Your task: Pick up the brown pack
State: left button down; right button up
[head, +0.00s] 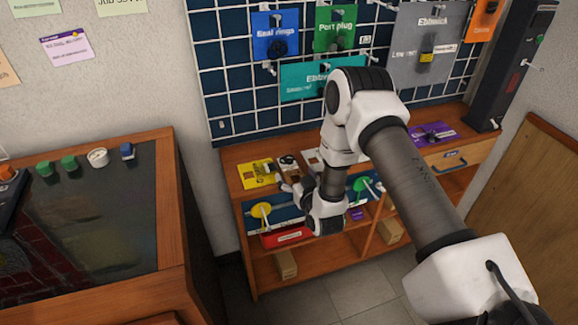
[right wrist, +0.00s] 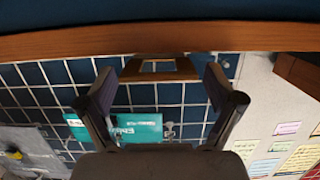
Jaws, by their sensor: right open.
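A small brown pack (head: 291,175) shows on the wooden shelf top beside a yellow card, partly hidden by my right gripper. In the right wrist view a brown piece (right wrist: 158,76) with a pale middle lies between and just beyond the fingertips; it looks like the same pack. My right gripper (head: 290,187) is at the shelf's front edge, close to the pack. Its two fingers stand apart in the right wrist view (right wrist: 160,92), with nothing clamped between them. My left gripper is in neither view.
The yellow card (head: 257,174) lies left of the pack, and a purple mat (head: 432,134) lies farther right. A blue grid board (head: 232,95) with coloured panels rises behind. Lower shelves hold a red box (head: 287,238) and cardboard boxes (head: 286,265). A dark-topped bench (head: 100,220) stands left.

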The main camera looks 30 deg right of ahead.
aim_at(291, 169)
jog(key=x, duration=0.2)
jog(key=shift+w+d+f, duration=0.1)
jog(key=shift+w, duration=0.15)
jog(key=c, duration=1)
jog(key=shift+c, duration=0.6)
